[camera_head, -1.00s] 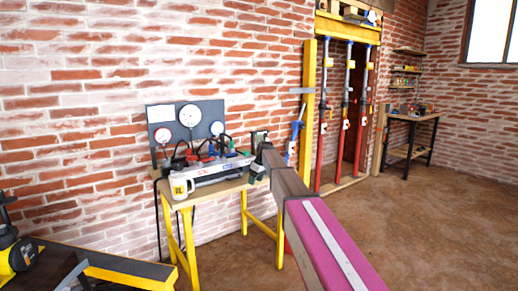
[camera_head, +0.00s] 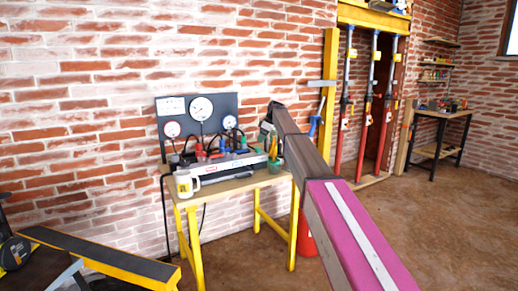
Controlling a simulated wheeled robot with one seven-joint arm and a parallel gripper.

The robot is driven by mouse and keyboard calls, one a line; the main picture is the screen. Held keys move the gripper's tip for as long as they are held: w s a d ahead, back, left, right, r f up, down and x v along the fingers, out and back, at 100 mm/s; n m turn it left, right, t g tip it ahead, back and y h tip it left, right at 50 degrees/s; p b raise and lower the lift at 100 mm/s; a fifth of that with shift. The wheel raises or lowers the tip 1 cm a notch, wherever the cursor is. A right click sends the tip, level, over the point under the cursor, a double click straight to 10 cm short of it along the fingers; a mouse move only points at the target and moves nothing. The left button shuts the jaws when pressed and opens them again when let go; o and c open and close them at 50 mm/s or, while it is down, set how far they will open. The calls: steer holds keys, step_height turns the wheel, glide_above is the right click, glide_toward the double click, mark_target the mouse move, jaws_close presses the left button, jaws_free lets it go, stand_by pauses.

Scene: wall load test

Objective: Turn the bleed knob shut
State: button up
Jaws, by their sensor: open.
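A gauge board (camera_head: 223,110) with several round white dials stands at the back of a small yellow-legged table (camera_head: 235,186). In front of it sits a long grey manifold (camera_head: 228,169) with small red, green and blue fittings (camera_head: 222,146) and dark hoses. The bleed knob is too small to tell apart from these fittings. My arm reaches in from the lower right. My gripper (camera_head: 267,130) is small and dark at its far end, open, above the table's right end and apart from the manifold. Its fingers are partly hidden and hard to make out.
A white and yellow mug (camera_head: 184,183) stands at the table's left front. A green cup (camera_head: 274,166) with tools stands at the right end. A red bucket (camera_head: 307,238) is on the floor behind my arm. Yellow and red props (camera_head: 365,110) stand right.

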mark_target(258, 151)
steer(key=x, duration=0.6)
steer(key=shift+a+f, duration=0.1)
steer(key=shift+f, duration=0.1)
steer(key=c, duration=0.9)
